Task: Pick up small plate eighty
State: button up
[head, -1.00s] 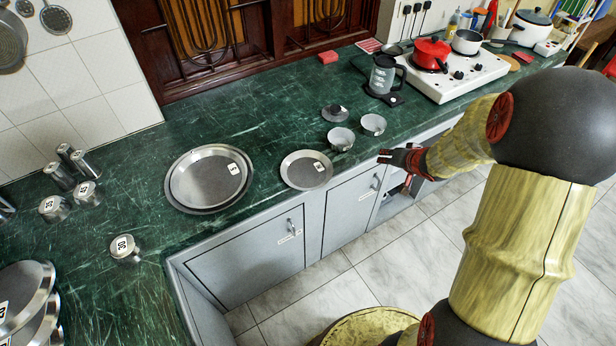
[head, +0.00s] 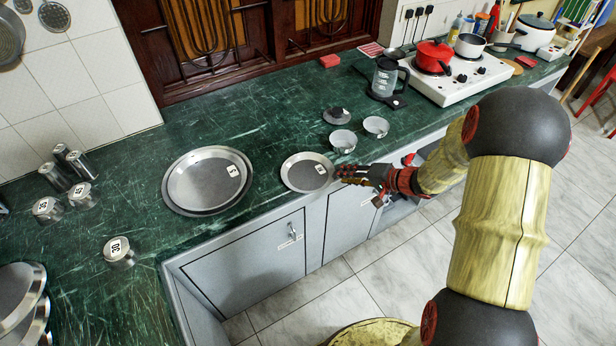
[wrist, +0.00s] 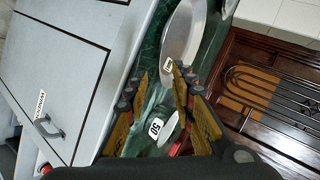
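The small round metal plate (head: 302,175) lies flat on the green counter close to its front edge, with a white number label on its right side. In the wrist view, a label that looks like 80 or 50 shows on the small plate (wrist: 156,128) between my fingers; much of the plate is hidden there. My gripper (head: 341,175) is open and empty, just right of the plate's rim at about counter height. In the wrist view its two yellow-tipped fingers (wrist: 160,105) stand apart. I cannot tell whether they touch the plate.
Larger stacked plates (head: 207,181) lie to the left. Two small metal bowls (head: 343,141) and a dark round lid (head: 337,116) stand behind my gripper. Grey cabinet doors (head: 262,262) drop below the counter edge.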

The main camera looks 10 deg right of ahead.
aim_at(328, 176)
jog(key=b+x, duration=0.1)
jog(key=x, duration=0.2)
jog(key=shift+w+a+f+b, duration=0.15)
jog(key=shift+a+f+b, duration=0.1)
jog(key=shift+b, duration=0.15)
jog(key=shift+r, duration=0.1)
jog(key=shift+c, duration=1.3)
jog(key=c, duration=0.4)
